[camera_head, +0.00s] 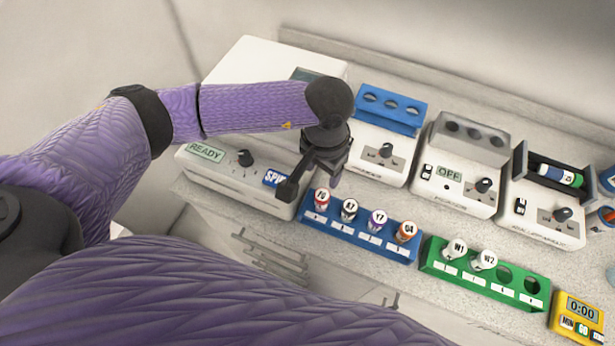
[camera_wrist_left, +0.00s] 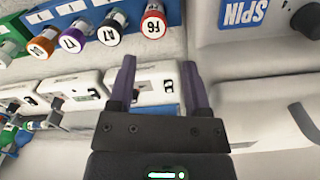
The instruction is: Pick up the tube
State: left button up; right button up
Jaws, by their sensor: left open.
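The blue front rack (camera_head: 358,232) holds several upright capped tubes in a row: a red-capped tube (camera_head: 321,199), a black-capped tube (camera_head: 349,209), a purple-capped tube (camera_head: 377,219) and an orange-capped tube (camera_head: 406,231). My left gripper (camera_head: 312,180) is open and empty, just above and left of the red-capped tube, in front of the white machine. In the left wrist view my left gripper (camera_wrist_left: 158,85) shows nothing between its fingers; the red-capped tube (camera_wrist_left: 153,22) lies beyond its left finger. My right gripper is not in view.
A green rack (camera_head: 480,276) holds two white-capped tubes and has empty holes. A roller device (camera_head: 548,215) bears a green-and-blue tube (camera_head: 555,174). A white machine (camera_head: 225,177) reads READY. A yellow timer (camera_head: 578,318) stands near the counter's front edge.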

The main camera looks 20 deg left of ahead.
aim_at(322, 194)
pick_arm(q)
jog(key=f, duration=0.9)
jog(key=shift+s+d+f, duration=0.3)
jog(key=shift+s+d, duration=0.05)
jog(key=c, duration=0.5)
grip_shut()
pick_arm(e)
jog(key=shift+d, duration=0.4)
